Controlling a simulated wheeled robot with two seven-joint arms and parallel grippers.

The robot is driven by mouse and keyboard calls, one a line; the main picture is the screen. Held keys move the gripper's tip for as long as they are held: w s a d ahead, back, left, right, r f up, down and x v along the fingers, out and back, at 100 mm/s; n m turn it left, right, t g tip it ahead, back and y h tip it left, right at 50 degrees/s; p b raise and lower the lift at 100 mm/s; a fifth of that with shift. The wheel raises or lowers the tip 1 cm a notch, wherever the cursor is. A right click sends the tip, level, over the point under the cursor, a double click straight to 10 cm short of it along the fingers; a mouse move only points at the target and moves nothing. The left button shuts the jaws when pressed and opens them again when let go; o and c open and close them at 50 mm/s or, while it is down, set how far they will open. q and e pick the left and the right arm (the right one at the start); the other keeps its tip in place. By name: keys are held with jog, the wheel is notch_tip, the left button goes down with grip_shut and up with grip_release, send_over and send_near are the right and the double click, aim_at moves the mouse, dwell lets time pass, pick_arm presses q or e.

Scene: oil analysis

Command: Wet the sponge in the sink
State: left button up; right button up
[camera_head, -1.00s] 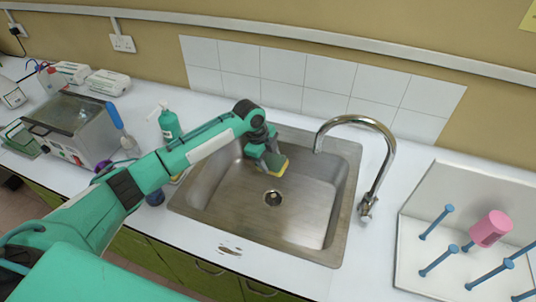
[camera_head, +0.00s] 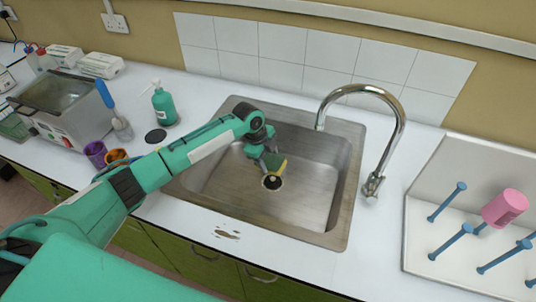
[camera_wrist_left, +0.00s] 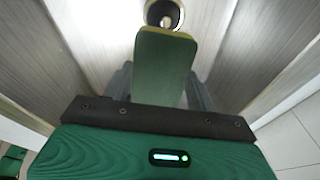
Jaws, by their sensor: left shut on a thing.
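My left gripper (camera_head: 268,158) is inside the steel sink (camera_head: 300,207), shut on a sponge. The sponge (camera_head: 277,166) is green and yellow and is held above the sink floor, close to the drain (camera_head: 272,182). In the left wrist view the green side of the sponge (camera_wrist_left: 163,68) fills the middle, between the two fingers, with the drain (camera_wrist_left: 163,13) just beyond its far end. The curved chrome faucet (camera_head: 395,130) stands at the right edge of the sink, its spout to the right of the gripper. No water stream shows. My right gripper is not in view.
A green spray bottle (camera_head: 164,106), a purple cup (camera_head: 96,154) and an orange cup (camera_head: 116,158) stand left of the sink. A white rack (camera_head: 430,210) with blue pegs and a pink cup (camera_head: 504,208) is at the right. The sink's right half is clear.

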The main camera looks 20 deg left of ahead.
aim_at(268, 160)
pick_arm(q)
notch_tip(268, 160, down, 10)
jog(key=b, duration=0.5)
jog(key=shift+f, duration=0.3)
dwell(0.6)
notch_tip(268, 160, up, 4)
jog(key=p, duration=0.3)
jog(key=shift+r, duration=0.2)
notch_tip(268, 160, up, 7)
jog(key=p, duration=0.6)
jog(key=shift+r, duration=0.15)
notch_tip(268, 160, up, 5)
jog(key=p, duration=0.5)
jog(key=shift+r, duration=0.2)
jog(key=shift+r+p, duration=0.65)
jog(key=shift+r, duration=0.2)
